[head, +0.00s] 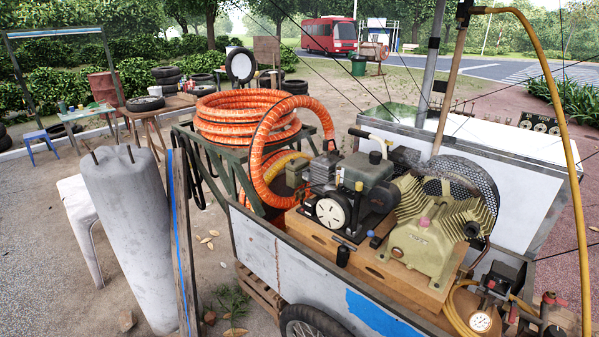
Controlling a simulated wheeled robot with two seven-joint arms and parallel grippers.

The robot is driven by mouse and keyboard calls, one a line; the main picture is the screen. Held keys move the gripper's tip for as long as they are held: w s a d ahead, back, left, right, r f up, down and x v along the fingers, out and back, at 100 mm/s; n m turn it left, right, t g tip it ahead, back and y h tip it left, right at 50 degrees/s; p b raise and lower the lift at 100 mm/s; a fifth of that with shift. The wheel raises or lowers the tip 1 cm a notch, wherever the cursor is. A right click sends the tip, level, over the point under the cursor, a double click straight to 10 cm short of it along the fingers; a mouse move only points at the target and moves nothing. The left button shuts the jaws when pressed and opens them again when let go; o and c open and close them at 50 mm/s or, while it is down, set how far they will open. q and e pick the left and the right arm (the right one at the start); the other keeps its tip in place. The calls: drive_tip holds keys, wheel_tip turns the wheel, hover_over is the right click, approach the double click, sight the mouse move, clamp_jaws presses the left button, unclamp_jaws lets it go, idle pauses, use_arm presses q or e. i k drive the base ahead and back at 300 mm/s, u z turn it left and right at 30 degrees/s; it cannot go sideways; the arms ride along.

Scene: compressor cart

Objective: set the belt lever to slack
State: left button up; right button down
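The compressor cart (262,256) stands in the middle and right of the head view. On its wooden base sit a small engine (362,172) with a white round cover and an olive-yellow compressor (425,240). A black mesh guard (465,180) stands behind the compressor; the belt itself is not clear to see. Neither of my grippers is in view.
A grey concrete post (130,225) stands at the left front. A pressure gauge (481,321) and valves fill the cart's right front corner.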

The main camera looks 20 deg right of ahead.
sight(369, 233)
drive_tip(key=z, duration=1.9)
drive_tip(key=i, duration=0.9)
